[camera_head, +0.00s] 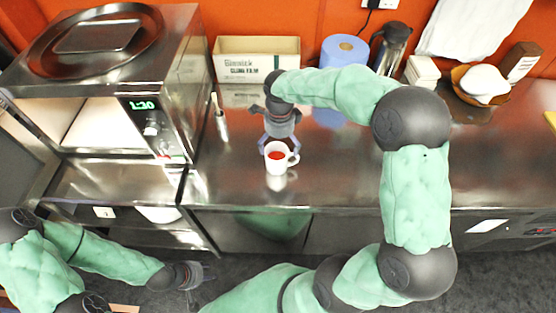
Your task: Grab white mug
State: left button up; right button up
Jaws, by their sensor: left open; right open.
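The white mug (276,167) stands upright on the metal counter near its front edge, with red contents and its handle to the right. My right gripper (279,144) comes down from behind the mug. It is open, with its fingertips at the mug's far side, one toward each side of the rim. I cannot tell whether they touch the mug. My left gripper (197,287) is open and empty, low in front of the counter, well away from the mug.
A steel oven (160,130) with a green display stands left on the counter (340,180). A cling film box (257,60), blue roll (343,50), dark flask (390,47) and bowl (462,82) line the back. The counter right of the mug is clear, beneath my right arm.

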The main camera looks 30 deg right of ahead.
aim_at(278, 152)
jog(key=shift+w+f+b, duration=0.2)
jog(key=shift+f+b, duration=0.15)
jog(key=shift+f, duration=1)
jog(key=shift+w+f+b, duration=0.15)
jog(key=shift+f+b, duration=0.2)
jog(key=shift+f, duration=0.95)
jog(key=c, duration=1.6)
